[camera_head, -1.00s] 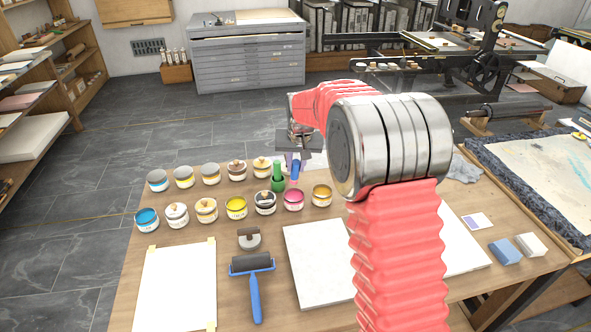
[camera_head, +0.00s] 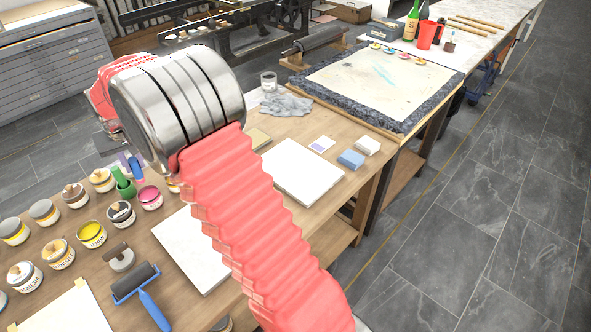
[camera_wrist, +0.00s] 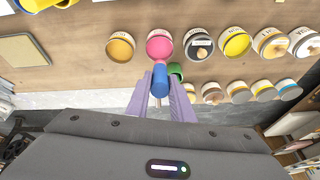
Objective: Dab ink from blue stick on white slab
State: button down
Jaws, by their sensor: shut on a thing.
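My gripper (camera_wrist: 160,98), with pale purple fingers, is shut on a blue stick (camera_wrist: 160,79). In the wrist view the stick points toward the tin of pink ink (camera_wrist: 159,45). In the head view the stick (camera_head: 137,169) stands above the row of ink tins, near the pink tin (camera_head: 150,197) and a green stick-like piece (camera_head: 123,182). Whether its tip touches anything is unclear. One white slab (camera_head: 185,240) lies on the bench, partly hidden by my arm. Another white slab (camera_head: 303,172) lies farther right. Both look clean where visible.
A blue-handled roller (camera_head: 140,290) lies in front of the tins. A blue block (camera_head: 351,159) and a white block (camera_head: 367,146) lie right of the far slab. A grey cloth (camera_head: 286,104) and a glass jar (camera_head: 268,82) are behind. A large stone bed (camera_head: 350,80) stands beyond.

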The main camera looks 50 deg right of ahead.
jog(key=shift+d, duration=0.1)
dwell(0.4)
jog(key=s+d+m+h, duration=0.1)
jog(key=s+d+m, duration=0.15)
jog(key=d, duration=1.05)
jog(key=s+d+m, duration=0.2)
jog(key=s+d, duration=0.2)
jog(key=d, duration=0.9)
jog(key=s+d+f+n+y, duration=0.1)
jog(key=s+d+n, duration=0.3)
jog(key=s+d, duration=1)
jog(key=shift+s+d+f, duration=0.3)
jog(key=shift+d, duration=1.6)
jog(key=shift+n, duration=0.25)
jog(key=shift+f, duration=3)
